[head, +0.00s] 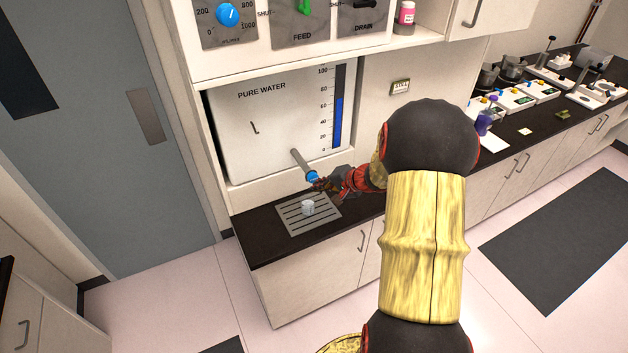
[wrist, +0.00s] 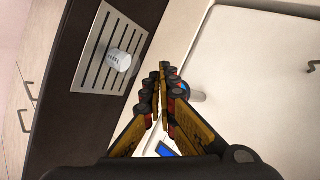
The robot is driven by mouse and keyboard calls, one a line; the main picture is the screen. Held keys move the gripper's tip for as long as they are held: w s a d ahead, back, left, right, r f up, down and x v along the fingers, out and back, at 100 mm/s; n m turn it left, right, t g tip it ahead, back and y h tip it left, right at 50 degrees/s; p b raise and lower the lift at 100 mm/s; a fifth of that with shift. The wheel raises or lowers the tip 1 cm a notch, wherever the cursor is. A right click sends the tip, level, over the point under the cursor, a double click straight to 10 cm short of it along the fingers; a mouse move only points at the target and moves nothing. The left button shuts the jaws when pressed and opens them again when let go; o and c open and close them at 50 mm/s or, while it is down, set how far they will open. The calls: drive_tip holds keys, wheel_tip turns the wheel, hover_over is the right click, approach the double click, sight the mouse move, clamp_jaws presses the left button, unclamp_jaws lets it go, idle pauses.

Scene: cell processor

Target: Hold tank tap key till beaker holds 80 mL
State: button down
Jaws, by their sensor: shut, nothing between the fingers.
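The white PURE WATER tank (head: 236,135) fills the recess under the wall panel. Its blue level column (head: 338,122) tops out near 60 on a scale up to 100. A grey spout (head: 300,162) comes out of the tank and ends in a blue tap key (head: 312,175). A small clear beaker (head: 308,208) stands upright on the slotted drain grate (head: 290,223) below; the wrist view shows it too (wrist: 119,61). Its fill level is too small to read. My gripper (wrist: 163,68) is shut and empty, with its fingers beside the tap key; I cannot tell whether they touch it.
Above are a blue dial (head: 228,14), a green FEED lever (head: 305,7) and a black DRAIN lever (head: 362,4). Lab devices (head: 515,98) line the right counter. The dark counter (head: 262,238) around the grate is clear.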

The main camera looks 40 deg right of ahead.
drive_tip(key=shift+w+d+b, duration=0.1)
drive_tip(key=shift+w+b, duration=0.2)
drive_tip(key=shift+w, duration=0.05)
drive_tip(key=shift+w+d+b, duration=0.1)
drive_tip(key=shift+w+b, duration=0.2)
drive_tip(key=shift+w, duration=0.2)
idle(0.8)
drive_tip(key=shift+s, duration=0.15)
idle(0.4)
drive_tip(key=shift+s+a+b, duration=0.2)
drive_tip(key=shift+s+b, duration=0.4)
drive_tip(key=shift+s, duration=0.2)
drive_tip(key=s+b, duration=0.1)
drive_tip(key=s, duration=0.1)
drive_tip(key=s+a+b, duration=0.1)
drive_tip(key=s, duration=0.2)
drive_tip(key=shift+a, duration=0.1)
drive_tip(key=shift+w+f, duration=0.1)
idle(2.9)
